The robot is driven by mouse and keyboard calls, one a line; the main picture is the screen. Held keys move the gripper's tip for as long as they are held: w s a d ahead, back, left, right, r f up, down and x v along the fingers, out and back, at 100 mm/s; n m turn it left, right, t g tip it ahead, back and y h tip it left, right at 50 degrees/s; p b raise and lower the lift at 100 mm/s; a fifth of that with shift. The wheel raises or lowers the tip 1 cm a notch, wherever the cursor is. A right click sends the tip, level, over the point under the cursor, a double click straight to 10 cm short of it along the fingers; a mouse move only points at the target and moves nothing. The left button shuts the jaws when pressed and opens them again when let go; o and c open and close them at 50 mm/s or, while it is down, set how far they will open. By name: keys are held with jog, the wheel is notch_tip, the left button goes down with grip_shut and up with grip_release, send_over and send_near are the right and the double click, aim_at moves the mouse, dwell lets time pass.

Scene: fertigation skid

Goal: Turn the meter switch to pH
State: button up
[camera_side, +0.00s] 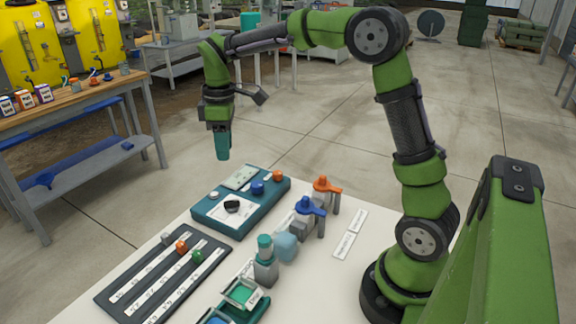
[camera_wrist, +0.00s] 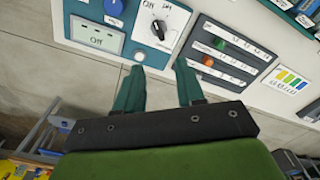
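The teal meter box (camera_side: 203,210) lies on the white table. Its black switch knob (camera_side: 232,206) sits on a white dial plate; the knob (camera_wrist: 159,29) also shows in the wrist view, beyond my fingertips. The printing around it is small; one label seems to read "Off", and I cannot tell the pointer's setting surely.
The box also carries a blue knob (camera_side: 257,188), an orange knob (camera_side: 278,176) and a white button (camera_side: 214,194). A dark slider rack (camera_side: 125,290) lies beside it at the front left. Blue (camera_side: 312,206) and orange (camera_side: 327,185) valve handles stand to the right. Air above the box is clear.

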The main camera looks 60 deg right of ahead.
aim_at(231, 201)
notch_tip(231, 201, down, 15)
jog(key=shift+w+d+f+n, duration=0.1)
jog(key=shift+f+n, duration=0.05)
jog(key=shift+n, duration=1.05)
grip_shut()
